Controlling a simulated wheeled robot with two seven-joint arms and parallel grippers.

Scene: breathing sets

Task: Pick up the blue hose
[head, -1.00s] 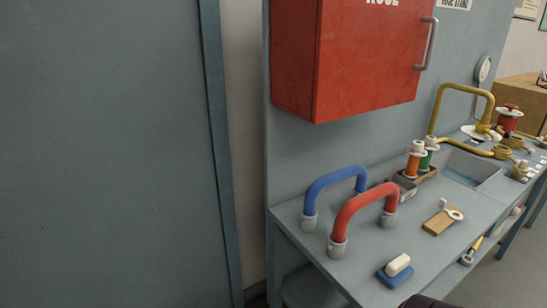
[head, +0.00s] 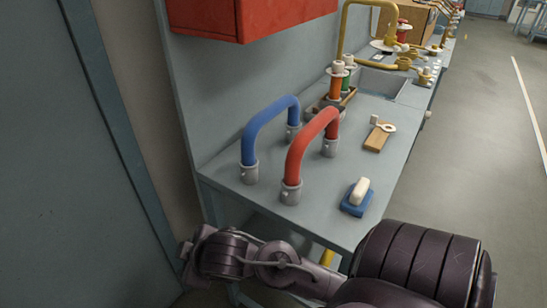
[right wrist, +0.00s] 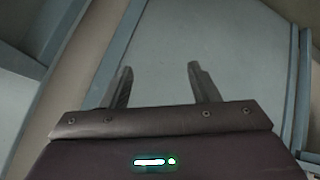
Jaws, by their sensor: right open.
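The blue hose (head: 262,117) is an upright arch with grey end couplings on the grey bench (head: 225,205). The red hose (head: 312,130), of the same shape, stands just to its right. My right arm comes in low from the right, and its hand end is in front of the bench's near end, to the left of and below the blue hose. In the right wrist view my right gripper (right wrist: 159,72) is open and empty, with flat grey surfaces beyond its two fingers. No hose shows there. My left gripper is not in view.
A blue dish with a white block (head: 359,190) sits right of the red hose. A wooden piece with a white ring (head: 378,136), a rack with coloured bobbins (head: 335,85) and yellow pipes (head: 345,25) stand farther back. A red cabinet (head: 245,15) hangs above the bench.

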